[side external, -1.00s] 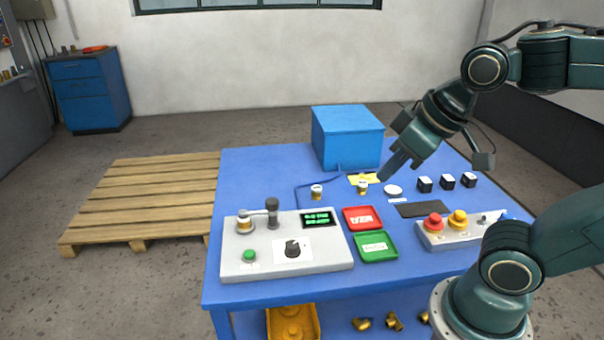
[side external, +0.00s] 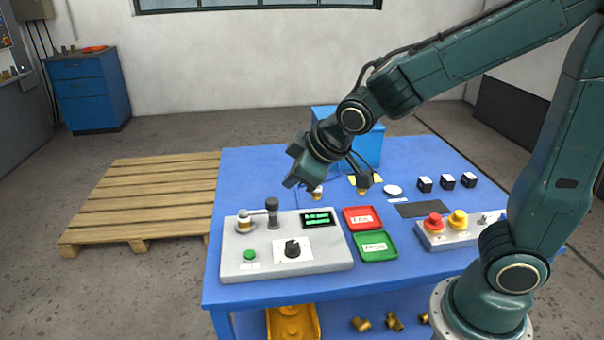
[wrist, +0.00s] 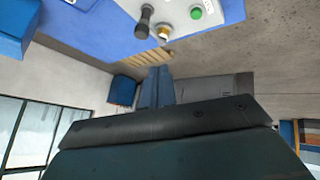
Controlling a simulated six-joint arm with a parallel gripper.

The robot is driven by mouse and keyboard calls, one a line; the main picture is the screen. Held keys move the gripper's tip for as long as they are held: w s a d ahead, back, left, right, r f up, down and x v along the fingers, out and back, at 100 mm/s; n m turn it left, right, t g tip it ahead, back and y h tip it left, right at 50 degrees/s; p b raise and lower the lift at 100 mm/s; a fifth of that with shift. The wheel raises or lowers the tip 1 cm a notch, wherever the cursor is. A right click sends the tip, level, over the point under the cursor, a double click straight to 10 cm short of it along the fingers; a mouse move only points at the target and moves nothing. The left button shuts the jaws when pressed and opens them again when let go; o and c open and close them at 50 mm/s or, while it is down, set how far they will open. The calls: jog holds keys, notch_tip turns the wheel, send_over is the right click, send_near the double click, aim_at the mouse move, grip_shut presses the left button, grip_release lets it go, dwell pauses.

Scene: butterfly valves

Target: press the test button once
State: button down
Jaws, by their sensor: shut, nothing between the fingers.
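The green button (side external: 250,255) sits at the front left of the grey test panel (side external: 330,262). It also shows in the wrist view (wrist: 196,12), near the top edge on the panel. My gripper (side external: 291,183) is shut and empty. It hangs in the air above and behind the panel, apart from the button. Its closed fingers also show in the wrist view (wrist: 157,88).
A red tray (side external: 370,226) and a green tray (side external: 388,254) lie right of the panel. A control box with a red button (side external: 433,223) stands farther right. A blue box (side external: 372,149) is behind my arm.

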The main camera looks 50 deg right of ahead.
aim_at(254, 255)
jog(key=w+a+f+n+t, duration=0.1)
jog(key=w+a+f+n, duration=0.2)
jog(key=w+a+f, duration=0.3)
jog(key=shift+w+f+n, duration=0.3)
jog(key=shift+w+n, duration=0.1)
jog(key=shift+w, duration=0.05)
jog(key=shift+f, duration=0.15)
jog(key=shift+f, duration=4.25)
jog(key=shift+f, duration=0.9)
dwell(0.3)
jog(key=shift+r, duration=0.9)
jog(key=shift+r, duration=0.1)
